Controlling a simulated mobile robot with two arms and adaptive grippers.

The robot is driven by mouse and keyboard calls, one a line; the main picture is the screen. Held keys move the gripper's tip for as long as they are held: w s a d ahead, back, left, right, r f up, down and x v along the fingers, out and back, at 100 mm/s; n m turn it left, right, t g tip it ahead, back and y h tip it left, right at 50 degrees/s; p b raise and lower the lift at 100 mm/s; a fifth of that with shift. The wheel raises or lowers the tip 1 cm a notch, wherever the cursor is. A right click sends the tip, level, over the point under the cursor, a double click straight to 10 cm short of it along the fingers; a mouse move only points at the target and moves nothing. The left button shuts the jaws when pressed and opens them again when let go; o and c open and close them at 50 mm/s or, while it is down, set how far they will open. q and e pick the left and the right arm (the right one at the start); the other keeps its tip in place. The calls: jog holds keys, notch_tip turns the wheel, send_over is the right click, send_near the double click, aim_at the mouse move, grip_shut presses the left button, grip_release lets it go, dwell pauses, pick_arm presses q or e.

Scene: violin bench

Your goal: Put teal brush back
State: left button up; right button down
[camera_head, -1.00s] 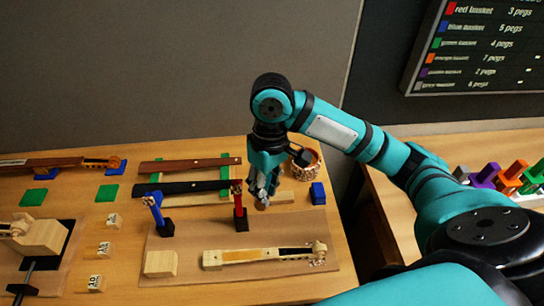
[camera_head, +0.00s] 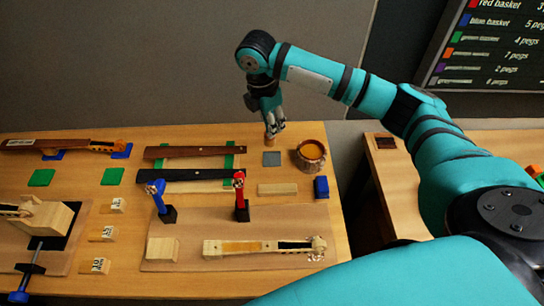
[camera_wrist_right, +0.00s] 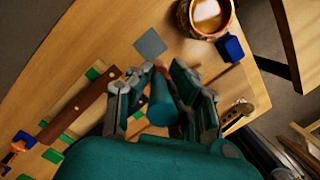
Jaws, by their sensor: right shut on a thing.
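My right gripper (camera_head: 270,126) is shut on the teal brush (camera_wrist_right: 163,100), which shows as a teal cylinder between the fingers in the right wrist view. The brush's tan tip (camera_head: 270,139) points down below the fingers in the head view. The gripper is over the back of the bench, just behind a grey square pad (camera_head: 271,158) and to the left of a round wooden pot (camera_head: 310,160) with orange-tan contents. The pad (camera_wrist_right: 150,45) and pot (camera_wrist_right: 204,20) lie ahead of the fingers in the wrist view. My left gripper is not in view.
A blue block (camera_head: 321,188) and a pale wood block (camera_head: 277,190) lie in front. Red (camera_head: 240,197) and blue (camera_head: 160,201) clamps stand upright to the left. Dark strips (camera_head: 194,152) lie at the back. A violin neck (camera_head: 262,248) rests on the brown mat (camera_head: 200,263).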

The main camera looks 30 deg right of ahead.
jog(key=f, duration=0.3)
jog(key=w+d+f+n+p, duration=0.1)
jog(key=f, duration=0.2)
jog(key=f+n+p, duration=0.1)
jog(key=f, duration=0.2)
jog(key=shift+w+d+f+t, duration=0.1)
jog(key=shift+w+d+t, duration=0.1)
jog(key=shift+w+t, duration=0.1)
jog(key=shift+f, duration=0.3)
jog(key=shift+f, duration=0.1)
jog(key=c, duration=1.2)
grip_release()
jog(key=shift+c, duration=0.2)
jog(key=r, duration=0.4)
jog(key=a+r+b, duration=0.1)
jog(key=r, duration=0.3)
jog(key=r+b, duration=0.1)
jog(key=r, duration=0.3)
jog(key=shift+s+a+r, duration=0.1)
jog(key=shift+s+a, duration=0.1)
jog(key=shift+a, duration=0.2)
